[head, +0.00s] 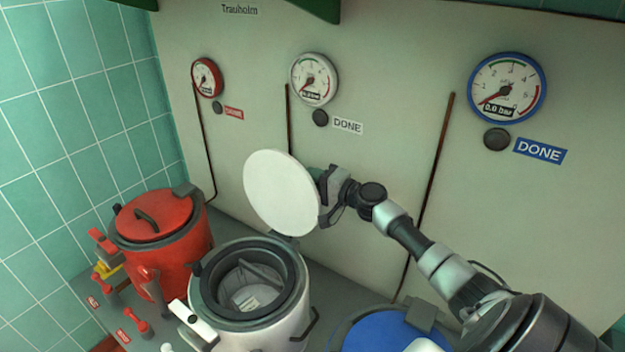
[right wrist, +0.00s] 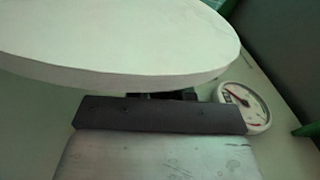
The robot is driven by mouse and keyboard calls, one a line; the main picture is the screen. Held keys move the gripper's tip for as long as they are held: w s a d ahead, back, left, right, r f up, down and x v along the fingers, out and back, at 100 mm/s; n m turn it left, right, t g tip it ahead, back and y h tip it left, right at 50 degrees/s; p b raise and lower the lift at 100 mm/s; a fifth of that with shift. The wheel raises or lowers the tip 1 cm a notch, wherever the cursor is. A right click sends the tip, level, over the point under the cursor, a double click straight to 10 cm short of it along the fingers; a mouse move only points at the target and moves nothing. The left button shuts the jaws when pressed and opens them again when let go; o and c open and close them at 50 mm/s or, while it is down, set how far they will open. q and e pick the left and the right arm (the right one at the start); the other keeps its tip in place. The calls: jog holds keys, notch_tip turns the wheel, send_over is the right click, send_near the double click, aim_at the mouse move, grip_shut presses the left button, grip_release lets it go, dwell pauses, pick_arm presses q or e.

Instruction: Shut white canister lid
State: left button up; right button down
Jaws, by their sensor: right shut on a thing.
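The white canister (head: 292,322) stands on the grey counter with its mouth open. Inside its dark rim I see a grey divider-like part and something pale at the bottom. Its round white lid (head: 280,192) stands steeply raised behind the opening, its lower edge near the canister's back rim. My right gripper (head: 326,190) is at the lid's right edge, shut on it; the contact is partly hidden behind the lid. In the right wrist view the lid (right wrist: 120,40) fills the top, just beyond the dark gripper edge (right wrist: 160,114). My left gripper is not in view.
A red canister (head: 182,262) with its lid shut stands at left, and a blue-lidded canister (head: 375,334) at right. Gauges, including the white-rimmed one (head: 314,79), and thin pipes are on the wall behind. Small red handles (head: 138,325) line the counter's front.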

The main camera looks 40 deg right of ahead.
jog(key=shift+s+a+f, duration=0.1)
jog(key=shift+a+f, duration=0.05)
jog(key=s+a+f+n, duration=0.1)
jog(key=s+a+n, duration=0.2)
jog(key=a+n, duration=0.4)
jog(key=shift+s+a, duration=0.2)
jog(key=shift+a, duration=2.15)
jog(key=c, duration=1.3)
grip_release()
jog(key=shift+o, duration=1)
jog(key=shift+d, duration=0.2)
